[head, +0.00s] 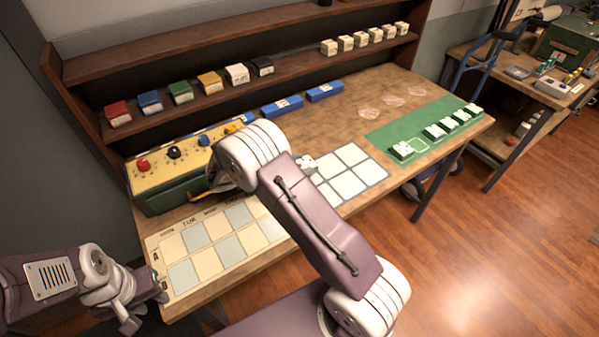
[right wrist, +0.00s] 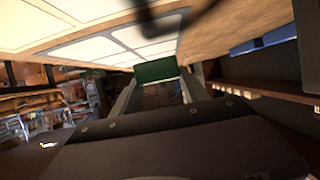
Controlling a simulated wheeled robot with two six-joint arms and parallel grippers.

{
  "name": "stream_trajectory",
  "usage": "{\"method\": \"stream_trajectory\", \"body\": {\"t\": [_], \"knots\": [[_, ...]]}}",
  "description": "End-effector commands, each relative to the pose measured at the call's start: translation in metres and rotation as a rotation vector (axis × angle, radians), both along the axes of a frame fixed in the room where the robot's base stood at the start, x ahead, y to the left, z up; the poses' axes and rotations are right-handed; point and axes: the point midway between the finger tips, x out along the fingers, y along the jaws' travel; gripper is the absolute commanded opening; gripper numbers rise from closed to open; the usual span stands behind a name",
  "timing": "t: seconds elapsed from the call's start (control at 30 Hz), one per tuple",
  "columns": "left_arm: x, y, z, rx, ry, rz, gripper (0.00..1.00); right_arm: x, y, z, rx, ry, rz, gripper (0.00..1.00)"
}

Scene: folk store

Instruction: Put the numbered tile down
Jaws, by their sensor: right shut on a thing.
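The numbered tile (right wrist: 156,71) shows its green side between the two fingers of my right gripper (right wrist: 158,82) in the right wrist view. The gripper is shut on it. In the head view a small white tile (head: 308,163) shows just past my right arm, at the near-left part of the white grid (head: 350,172); my arm hides the right gripper there. I cannot tell whether the tile touches the grid. My left gripper (head: 130,318) is at the lower left, off the table's front edge; its finger opening is unclear.
A green mat (head: 385,135) with several white-and-green tiles lies at the right. A lettered chart (head: 200,262) lies at the front left, a yellow-topped button box (head: 150,183) behind it. Blue trays (head: 283,107) and a shelf (head: 215,100) with coloured boxes stand at the back.

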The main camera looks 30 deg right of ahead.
Motion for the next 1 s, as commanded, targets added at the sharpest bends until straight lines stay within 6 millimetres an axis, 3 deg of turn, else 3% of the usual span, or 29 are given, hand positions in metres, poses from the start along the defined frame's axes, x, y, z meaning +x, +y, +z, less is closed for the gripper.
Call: {"method": "stream_trajectory", "body": {"t": [0.2, 0.6, 0.63, 0.7, 1.0], "knots": [[0.000, 0.000, -0.010, 0.000, 0.000, 0.000, 0.36, 0.000, 0.000, -0.037, 0.000, 0.002, 0.001, 0.05], [0.000, 0.000, -0.015, 0.000, 0.000, 0.000, 0.36, 0.000, 0.000, -0.042, 0.000, 0.000, 0.001, 0.05], [0.000, 0.000, -0.015, 0.000, 0.000, 0.000, 0.36, 0.000, 0.000, -0.042, 0.001, 0.000, 0.001, 0.55], [0.000, 0.000, -0.013, 0.000, 0.000, 0.000, 0.36, 0.000, 0.000, -0.041, 0.001, 0.000, 0.001, 0.74], [0.000, 0.000, -0.012, 0.000, 0.000, 0.000, 0.36, 0.000, 0.000, -0.040, 0.001, 0.000, 0.001, 0.74]]}}
